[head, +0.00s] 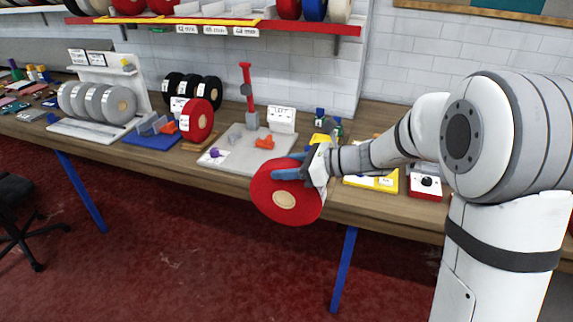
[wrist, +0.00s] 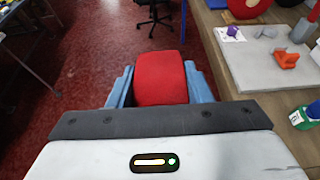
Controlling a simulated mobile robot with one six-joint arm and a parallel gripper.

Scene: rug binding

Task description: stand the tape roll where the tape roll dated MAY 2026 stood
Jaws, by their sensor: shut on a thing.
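My gripper (head: 290,172) is shut on a large red tape roll (head: 268,197) with a tan core. It holds the roll out in front of the table's front edge, above the red floor. In the wrist view the roll (wrist: 161,80) sits between the blue fingers of my gripper (wrist: 161,90). Another red tape roll (head: 202,118) with a white label stands on a wooden base on the table. Several grey rolls (head: 122,103) stand in a white rack at the left, and several black rolls (head: 207,90) stand behind. The date print on the labels is too small to read.
A grey board (head: 228,160) with a red post (head: 246,85), an orange piece (head: 265,141) and a purple piece (head: 215,153) lies on the table (head: 160,150). A blue tray (head: 150,138) is left of it. A yellow-and-white box (head: 372,182) is at the right. A shelf hangs above.

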